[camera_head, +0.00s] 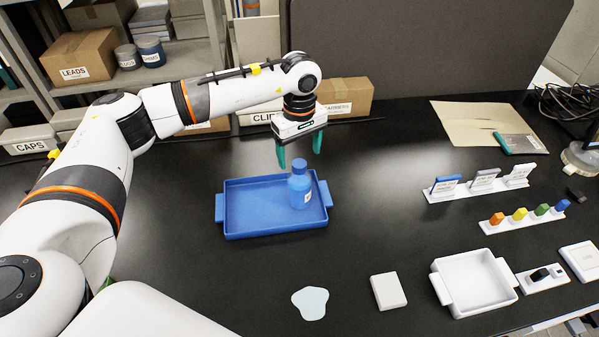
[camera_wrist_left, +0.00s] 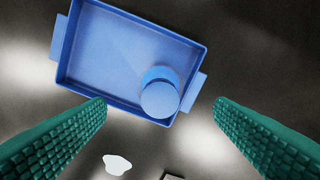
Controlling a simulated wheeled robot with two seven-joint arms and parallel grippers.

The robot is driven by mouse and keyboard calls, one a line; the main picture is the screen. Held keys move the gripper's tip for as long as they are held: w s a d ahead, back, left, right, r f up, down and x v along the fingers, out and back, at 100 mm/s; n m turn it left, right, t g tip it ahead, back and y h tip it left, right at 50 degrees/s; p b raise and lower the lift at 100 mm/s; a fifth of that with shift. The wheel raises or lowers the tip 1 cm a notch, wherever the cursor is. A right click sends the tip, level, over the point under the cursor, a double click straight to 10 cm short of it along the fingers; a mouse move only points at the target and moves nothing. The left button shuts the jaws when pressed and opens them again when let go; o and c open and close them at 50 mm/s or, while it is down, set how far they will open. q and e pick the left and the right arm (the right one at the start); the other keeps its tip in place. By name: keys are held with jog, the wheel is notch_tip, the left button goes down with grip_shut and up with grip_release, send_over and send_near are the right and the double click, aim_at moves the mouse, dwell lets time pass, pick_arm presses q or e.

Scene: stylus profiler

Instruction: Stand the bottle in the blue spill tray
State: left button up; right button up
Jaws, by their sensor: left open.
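The blue bottle (camera_head: 300,186) with a pale label stands upright inside the blue spill tray (camera_head: 240,233), near its right end. In the left wrist view the bottle (camera_wrist_left: 160,96) is seen from above, in a corner of the tray (camera_wrist_left: 110,50). My left gripper (camera_head: 299,160) is above and just behind the bottle in the head view, its green fingers spread apart. In the wrist view the open fingers (camera_wrist_left: 160,105) hold nothing and are clear of the bottle. My right gripper is not in view.
A clear puddle (camera_head: 311,303) and a white block (camera_head: 388,291) lie in front of the tray. A white tray (camera_head: 437,289) and racks of small coloured pieces (camera_head: 525,216) stand at the right. Boxes (camera_head: 345,96) line the back. The black bench between is bare.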

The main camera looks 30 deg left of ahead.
pick_arm(q)
jog(key=shift+r+b, duration=0.55)
jog(key=shift+r, duration=1.55)
